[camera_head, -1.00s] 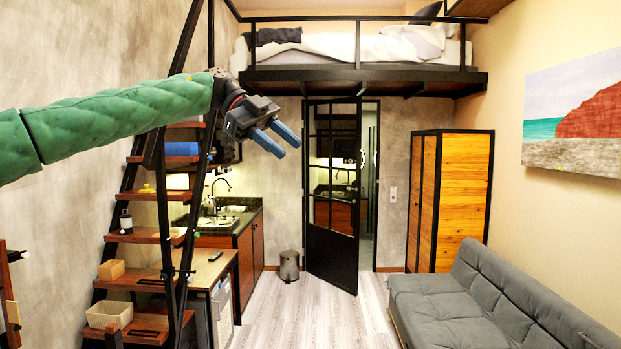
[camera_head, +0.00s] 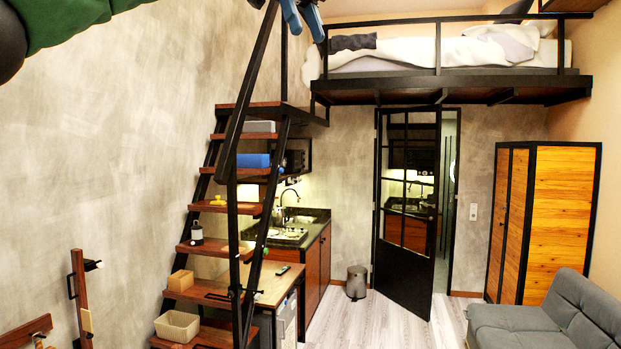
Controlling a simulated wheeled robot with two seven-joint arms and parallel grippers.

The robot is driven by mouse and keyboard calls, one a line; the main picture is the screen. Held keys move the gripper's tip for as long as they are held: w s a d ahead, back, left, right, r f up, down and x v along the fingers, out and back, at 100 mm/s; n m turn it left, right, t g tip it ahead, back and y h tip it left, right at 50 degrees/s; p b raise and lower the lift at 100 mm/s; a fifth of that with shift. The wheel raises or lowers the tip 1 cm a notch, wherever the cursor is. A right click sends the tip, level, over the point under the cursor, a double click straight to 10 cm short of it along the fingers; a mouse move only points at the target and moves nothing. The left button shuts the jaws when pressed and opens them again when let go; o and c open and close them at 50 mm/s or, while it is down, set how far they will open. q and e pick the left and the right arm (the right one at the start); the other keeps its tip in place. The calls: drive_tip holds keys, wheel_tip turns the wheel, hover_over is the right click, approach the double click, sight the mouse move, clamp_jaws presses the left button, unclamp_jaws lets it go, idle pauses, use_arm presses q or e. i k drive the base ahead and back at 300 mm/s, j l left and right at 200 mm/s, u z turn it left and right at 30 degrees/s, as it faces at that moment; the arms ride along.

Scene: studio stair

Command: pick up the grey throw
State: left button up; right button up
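A small folded-looking grey thing (camera_head: 258,126), which may be the grey throw, lies on an upper step of the steep stair. It is too small for me to be sure of it. My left gripper (camera_head: 302,18) is at the top edge, high in the picture, and only its blue fingers and part of its wrist show. The fingers are apart with nothing between them. In the picture it is above and to the right of the grey thing, clear of it. My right gripper is out of view.
The stair's black rail (camera_head: 245,110) slants up in front of the steps. A grey sofa (camera_head: 540,318) stands at right. Floor before the door is clear.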

sight(265, 126)
drive_tip(key=i+z, duration=0.3)
drive_tip(key=i, duration=3.45)
drive_tip(key=i+u, duration=0.4)
drive_tip(key=i, duration=0.9)
drive_tip(key=i+u, duration=0.25)
drive_tip(key=u, duration=0.15)
drive_tip(key=i+l+u, duration=0.15)
drive_tip(key=u, duration=0.2)
drive_tip(key=i+j+u, duration=0.2)
drive_tip(key=i+j, duration=0.55)
